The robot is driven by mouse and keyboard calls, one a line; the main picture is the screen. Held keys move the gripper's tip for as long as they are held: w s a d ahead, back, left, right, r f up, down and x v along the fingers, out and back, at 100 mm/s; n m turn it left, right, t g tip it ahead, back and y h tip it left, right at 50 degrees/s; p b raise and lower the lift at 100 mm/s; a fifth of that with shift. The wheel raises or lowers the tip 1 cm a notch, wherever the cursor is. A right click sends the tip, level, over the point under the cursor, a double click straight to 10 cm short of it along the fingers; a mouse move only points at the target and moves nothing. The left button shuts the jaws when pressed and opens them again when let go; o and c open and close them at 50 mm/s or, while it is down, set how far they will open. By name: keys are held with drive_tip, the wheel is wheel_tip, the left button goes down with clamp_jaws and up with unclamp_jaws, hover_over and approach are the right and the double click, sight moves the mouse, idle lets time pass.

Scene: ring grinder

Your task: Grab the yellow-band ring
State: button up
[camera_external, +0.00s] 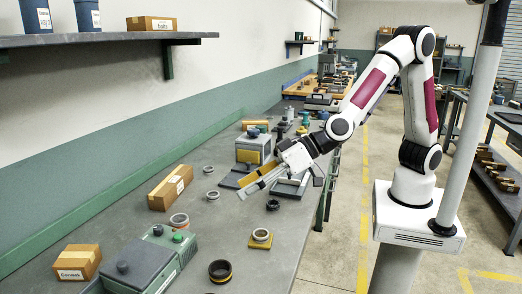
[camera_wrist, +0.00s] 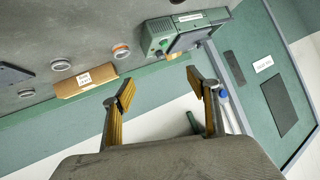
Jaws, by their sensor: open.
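The yellow-band ring (camera_external: 220,271) is a thick black ring with a yellow band. It lies on the grey bench in the near part of the external view, right of a green-grey machine. My gripper (camera_external: 254,184) is over the bench, farther back and apart from this ring. In the wrist view my gripper (camera_wrist: 161,86) shows two spread yellow-padded fingers with nothing between them. I cannot make out the yellow-band ring in the wrist view; a dark thing (camera_wrist: 177,2) is cut off at its top edge.
The machine (camera_external: 145,264) stands left of the ring. A grey ring on a yellow block (camera_external: 261,238), a dark ring (camera_external: 273,204), an orange-marked ring (camera_external: 179,219) and cardboard boxes (camera_external: 170,187) are nearby. Bare bench (camera_external: 215,235) lies between the ring and my gripper.

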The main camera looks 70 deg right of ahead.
drive_tip(key=s+a+f+t, duration=0.1)
drive_tip(key=s+a+f, duration=0.1)
drive_tip(key=a+f, duration=0.5)
drive_tip(key=t+h, duration=0.2)
approach(211, 270)
drive_tip(key=shift+s+d+r+n, duration=0.1)
drive_tip(key=shift+s+r+n, duration=0.2)
drive_tip(key=shift+s+r, duration=0.45)
drive_tip(key=shift+f, duration=0.15)
drive_tip(key=shift+x, duration=1.25)
drive_tip(key=shift+f, duration=0.1)
drive_tip(key=shift+x, duration=2.55)
drive_tip(key=c, duration=1.3)
